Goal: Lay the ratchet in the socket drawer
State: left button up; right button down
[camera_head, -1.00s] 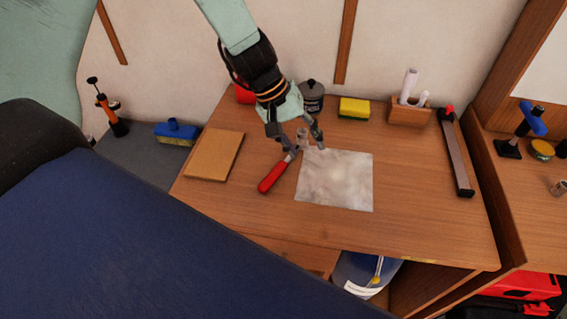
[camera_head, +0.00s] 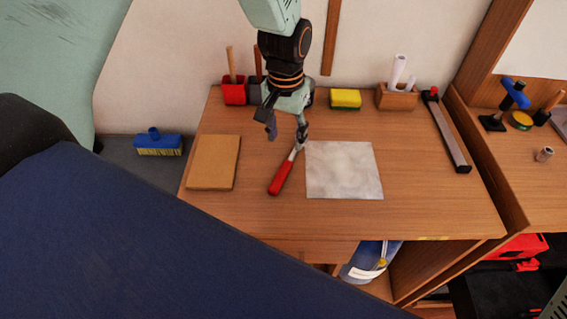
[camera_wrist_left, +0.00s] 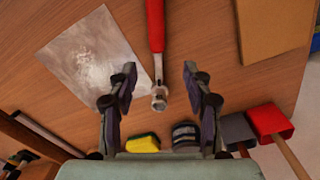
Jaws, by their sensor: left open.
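The ratchet, with a red handle (camera_head: 280,178) and a metal head, lies on the wooden bench just left of a pale grey sheet. In the left wrist view its red handle (camera_wrist_left: 155,25) runs up from the metal head. My left gripper (camera_head: 287,133) is open and empty over the head end. In the wrist view its fingers (camera_wrist_left: 159,70) stand on either side of the ratchet's line, apart from it. I cannot make out the socket drawer for certain; a wooden front (camera_head: 308,250) shows below the bench edge. My right gripper is out of view.
The grey sheet (camera_head: 343,170) and a tan board (camera_head: 213,162) lie on the bench. A red pot (camera_head: 234,93), yellow sponge (camera_head: 345,98), wooden holder (camera_head: 397,98) and long dark bar (camera_head: 448,135) stand along the back and right. The bench's front is clear.

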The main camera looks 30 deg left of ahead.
aim_at(287, 162)
pick_arm(q)
jog(key=shift+d+f, duration=0.1)
jog(key=shift+d, duration=0.15)
jog(key=shift+d+f, duration=0.5)
jog(key=shift+f, duration=0.3)
jog(key=f, duration=0.2)
jog(key=a+f, duration=0.1)
jog(key=f, duration=0.1)
jog(key=shift+s+a+f, duration=0.1)
jog(key=shift+a+f, duration=0.05)
jog(key=shift+f, duration=0.6)
jog(key=shift+d+f, duration=0.15)
jog(key=shift+d, duration=0.25)
jog(key=shift+a+f, duration=0.1)
jog(key=shift+a, duration=0.25)
jog(key=c, duration=0.3)
jog(key=shift+d, duration=0.3)
jog(key=c, duration=0.6)
jog(key=shift+a, duration=0.2)
grip_shut()
